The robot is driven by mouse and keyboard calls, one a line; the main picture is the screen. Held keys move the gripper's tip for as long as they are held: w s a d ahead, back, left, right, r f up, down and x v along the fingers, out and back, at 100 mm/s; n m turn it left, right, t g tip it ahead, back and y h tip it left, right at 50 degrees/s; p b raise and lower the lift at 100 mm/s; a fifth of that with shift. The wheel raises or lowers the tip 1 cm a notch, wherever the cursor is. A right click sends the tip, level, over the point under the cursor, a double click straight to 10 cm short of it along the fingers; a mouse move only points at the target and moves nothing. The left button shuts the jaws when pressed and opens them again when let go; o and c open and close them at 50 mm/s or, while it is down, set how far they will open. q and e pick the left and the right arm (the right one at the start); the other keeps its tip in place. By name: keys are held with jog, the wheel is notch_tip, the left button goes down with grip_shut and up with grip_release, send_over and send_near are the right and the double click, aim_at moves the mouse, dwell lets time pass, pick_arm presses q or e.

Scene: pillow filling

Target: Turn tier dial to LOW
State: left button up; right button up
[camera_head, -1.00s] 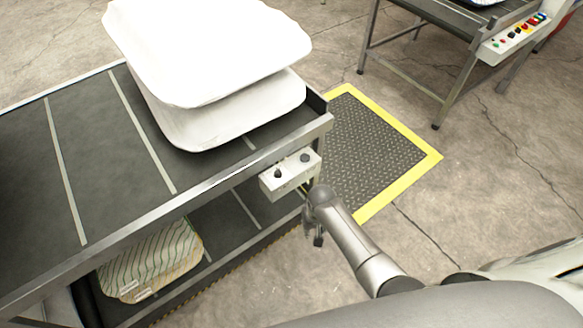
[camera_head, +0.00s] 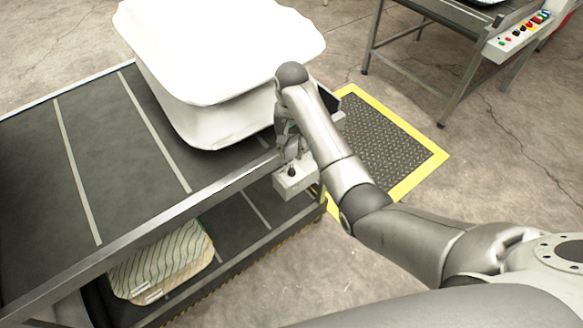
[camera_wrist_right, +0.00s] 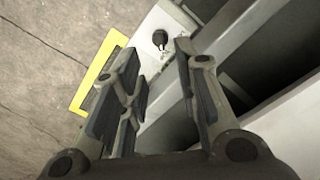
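The control box (camera_head: 297,180) is a small pale box on the front edge of the conveyor table. One black dial (camera_head: 291,171) shows on its left part; the box's right part is hidden behind my right gripper (camera_head: 291,140). The gripper is at the box's right part, pointing down. In the right wrist view, my right gripper (camera_wrist_right: 158,62) is open and empty. A black dial (camera_wrist_right: 160,39) on the pale box shows ahead, between the spread fingers and apart from them. I cannot tell which dial it is, and its labels are unreadable. My left gripper is not in view.
Striped pillows (camera_head: 160,262) lie on the lower shelf. A yellow-edged mat (camera_head: 385,140) is on the floor to the right. Another machine with coloured buttons (camera_head: 520,35) stands at upper right.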

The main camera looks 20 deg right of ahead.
aim_at(291, 170)
notch_tip(291, 170, down, 9)
jog(key=shift+f, duration=0.5)
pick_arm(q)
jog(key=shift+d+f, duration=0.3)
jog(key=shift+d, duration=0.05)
pick_arm(e)
grip_shut()
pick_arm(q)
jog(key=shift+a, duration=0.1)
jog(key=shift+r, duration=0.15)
